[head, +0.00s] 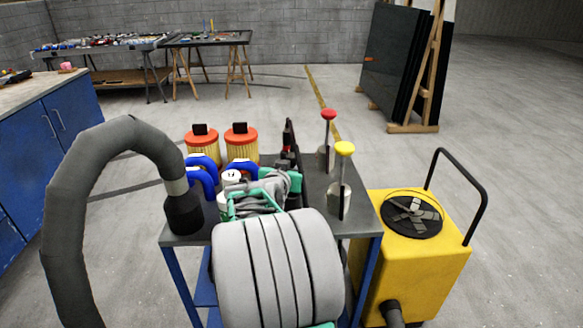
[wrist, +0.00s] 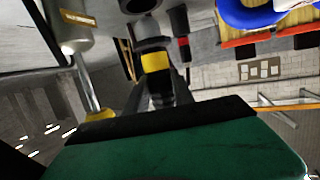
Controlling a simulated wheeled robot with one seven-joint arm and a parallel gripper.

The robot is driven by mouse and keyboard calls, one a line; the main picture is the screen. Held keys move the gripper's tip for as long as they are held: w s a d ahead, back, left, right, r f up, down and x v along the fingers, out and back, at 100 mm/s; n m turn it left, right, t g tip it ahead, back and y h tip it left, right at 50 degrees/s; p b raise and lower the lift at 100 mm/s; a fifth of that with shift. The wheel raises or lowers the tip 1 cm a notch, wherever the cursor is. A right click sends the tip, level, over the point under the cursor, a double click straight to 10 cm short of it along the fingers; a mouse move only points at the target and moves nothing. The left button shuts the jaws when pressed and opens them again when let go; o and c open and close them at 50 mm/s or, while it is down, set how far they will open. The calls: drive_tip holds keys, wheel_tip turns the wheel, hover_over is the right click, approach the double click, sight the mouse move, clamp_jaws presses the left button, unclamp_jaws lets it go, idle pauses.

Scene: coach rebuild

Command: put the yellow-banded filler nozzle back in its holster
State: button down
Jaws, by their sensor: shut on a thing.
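The yellow-banded filler nozzle (wrist: 155,62) is dark with a yellow band. In the wrist view it stands between the fingers of my gripper (wrist: 158,88), which is shut on it. Beyond the band are grey and black round parts; I cannot tell whether one is its holster or whether the nozzle touches it. In the head view my arm hides the nozzle and fingertips. A dark red-banded nozzle (wrist: 183,47) stands beside it. The metal cup (head: 339,199) holds a rod with a yellow knob (head: 345,149).
All this is on a dark-topped cart (head: 363,222). Two red-capped filters (head: 241,135), blue curved pieces (head: 202,170) and a red-knobbed rod (head: 328,116) stand close by. A thick grey hose (head: 62,210) arches at left. A yellow wheeled machine (head: 440,268) stands at right.

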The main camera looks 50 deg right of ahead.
drive_tip(key=shift+f+b, duration=0.45)
drive_tip(key=shift+b, duration=0.3)
idle(0.3)
drive_tip(key=shift+f+b, duration=0.65)
drive_tip(key=shift+b, duration=0.2)
drive_tip(key=shift+f+b, duration=0.65)
drive_tip(key=shift+b, duration=0.15)
drive_tip(key=shift+f+b, duration=0.7)
drive_tip(key=shift+b, duration=0.1)
drive_tip(key=c, duration=1)
unclamp_jaws()
drive_tip(key=shift+o, duration=0.5)
